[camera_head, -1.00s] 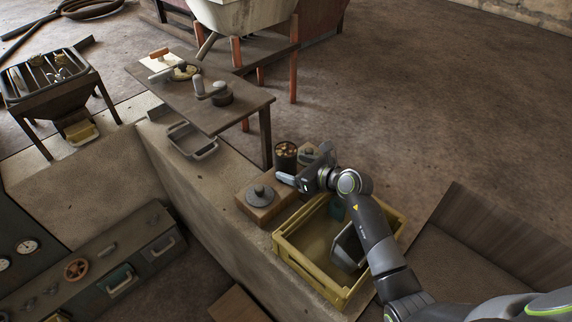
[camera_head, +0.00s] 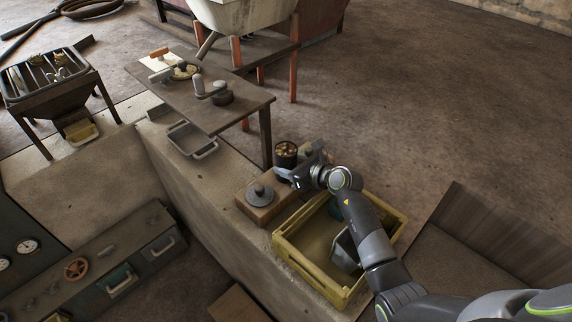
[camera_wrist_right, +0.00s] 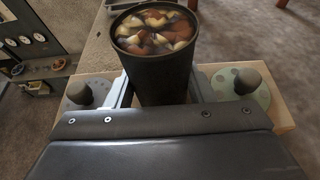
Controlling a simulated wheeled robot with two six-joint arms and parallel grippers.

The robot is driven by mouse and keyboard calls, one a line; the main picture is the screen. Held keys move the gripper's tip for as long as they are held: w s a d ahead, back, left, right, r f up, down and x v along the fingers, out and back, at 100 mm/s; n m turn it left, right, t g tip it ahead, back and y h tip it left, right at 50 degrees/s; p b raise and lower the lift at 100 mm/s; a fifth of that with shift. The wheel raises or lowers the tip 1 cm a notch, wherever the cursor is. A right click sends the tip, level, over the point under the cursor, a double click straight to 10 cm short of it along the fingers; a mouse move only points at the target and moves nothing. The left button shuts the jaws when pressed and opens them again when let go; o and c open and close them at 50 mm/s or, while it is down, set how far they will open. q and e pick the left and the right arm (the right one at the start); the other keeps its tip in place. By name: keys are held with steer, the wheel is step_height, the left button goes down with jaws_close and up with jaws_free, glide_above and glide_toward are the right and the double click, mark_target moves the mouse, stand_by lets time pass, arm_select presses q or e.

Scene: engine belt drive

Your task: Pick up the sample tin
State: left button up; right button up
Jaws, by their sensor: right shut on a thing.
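The sample tin is a dark, open-topped cylinder (camera_head: 286,153) filled with brown and cream pieces. In the right wrist view the tin (camera_wrist_right: 160,80) sits between my fingers, one on each side. My right gripper (camera_head: 288,174) is shut on the tin, low on its body, and hides its lower part. My left gripper is not in view.
A yellow crate (camera_head: 292,258) stands below my right arm. A table (camera_head: 243,112) with knobbed items is behind.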

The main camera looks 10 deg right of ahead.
step_height(320, 180, up, 10)
steer(key=shift+p, duration=0.35)
stand_by(1.0)
